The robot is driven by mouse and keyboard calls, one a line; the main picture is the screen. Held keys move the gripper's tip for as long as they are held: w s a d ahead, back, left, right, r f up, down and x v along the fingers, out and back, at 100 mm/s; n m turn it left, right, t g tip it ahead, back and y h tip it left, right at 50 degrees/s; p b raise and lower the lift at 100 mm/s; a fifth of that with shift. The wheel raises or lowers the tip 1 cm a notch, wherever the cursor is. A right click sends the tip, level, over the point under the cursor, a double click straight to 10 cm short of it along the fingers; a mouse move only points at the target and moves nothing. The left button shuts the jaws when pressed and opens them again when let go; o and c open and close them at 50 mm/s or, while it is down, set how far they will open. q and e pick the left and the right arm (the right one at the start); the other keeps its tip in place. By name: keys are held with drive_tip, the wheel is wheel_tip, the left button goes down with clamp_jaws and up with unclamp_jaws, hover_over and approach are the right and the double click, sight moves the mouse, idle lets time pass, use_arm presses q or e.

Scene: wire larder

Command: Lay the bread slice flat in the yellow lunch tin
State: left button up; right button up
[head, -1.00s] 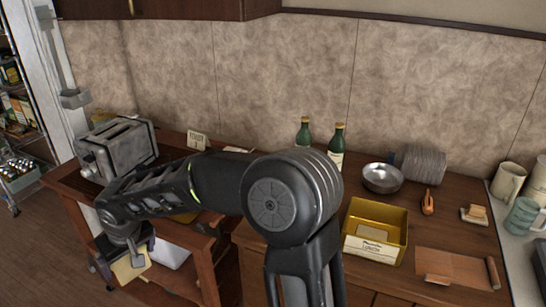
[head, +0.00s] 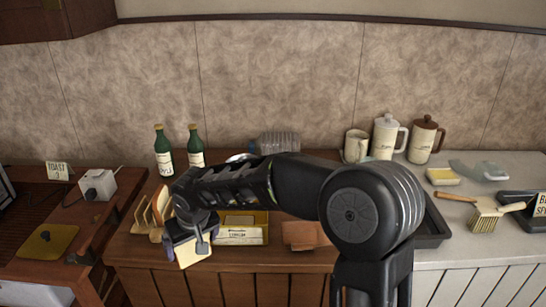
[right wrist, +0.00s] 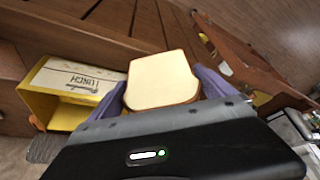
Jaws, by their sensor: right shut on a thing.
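My right gripper (head: 190,243) is shut on a bread slice (head: 193,253), a pale square with a brown crust. In the right wrist view the slice (right wrist: 161,80) sits between the purple finger pads, its broad face toward the camera. The yellow lunch tin (head: 262,236) stands on the brown counter, just right of the gripper in the head view, its white label reading lunch. My forearm hides part of the tin. The tin (right wrist: 66,110) also shows left of the slice in the right wrist view, apart from it. My left gripper is not in view.
A toast rack (head: 146,214) with bread stands left of the tin. Two green bottles (head: 163,150) stand behind. A brown board (head: 304,235) lies right of the tin. A brush (head: 484,212) and a dark tray (head: 434,228) are at the right.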

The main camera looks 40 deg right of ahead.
drive_tip(key=shift+s+d, duration=0.1)
drive_tip(key=shift+d, duration=0.2)
